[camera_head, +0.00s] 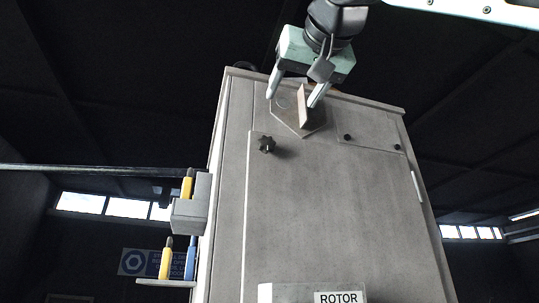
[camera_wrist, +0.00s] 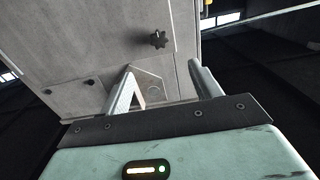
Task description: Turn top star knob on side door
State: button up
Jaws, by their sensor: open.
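The dark star knob (camera_head: 267,144) sits at the upper left corner of the grey side door (camera_head: 330,220). In the wrist view the knob (camera_wrist: 160,39) shows upright of centre, beyond the fingertips and clear of them. My gripper (camera_head: 290,101) is open and empty, above and slightly right of the knob in the head view. Its two pale fingers also show in the wrist view (camera_wrist: 160,66).
A small panel with two dark knobs (camera_head: 374,142) is to the upper right. A grey holder (camera_head: 190,212) with yellow-handled tools juts out from the cabinet's left side. A ROTOR label (camera_head: 338,297) is at the bottom. Space left of the upper cabinet looks free.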

aim_at(268, 143)
jog(key=p+x, duration=0.3)
jog(key=x, duration=0.2)
jog(key=p+x, duration=0.4)
jog(key=x, duration=0.1)
jog(key=r+p+x, duration=0.1)
jog(key=p+x, duration=0.3)
jog(key=x, duration=0.1)
jog(key=shift+w, duration=0.35)
jog(key=shift+w+a+f+p, duration=0.15)
jog(key=shift+w+f+p, duration=0.1)
jog(key=shift+w+p, duration=0.35)
jog(key=shift+w, duration=0.1)
jog(key=c, duration=0.9)
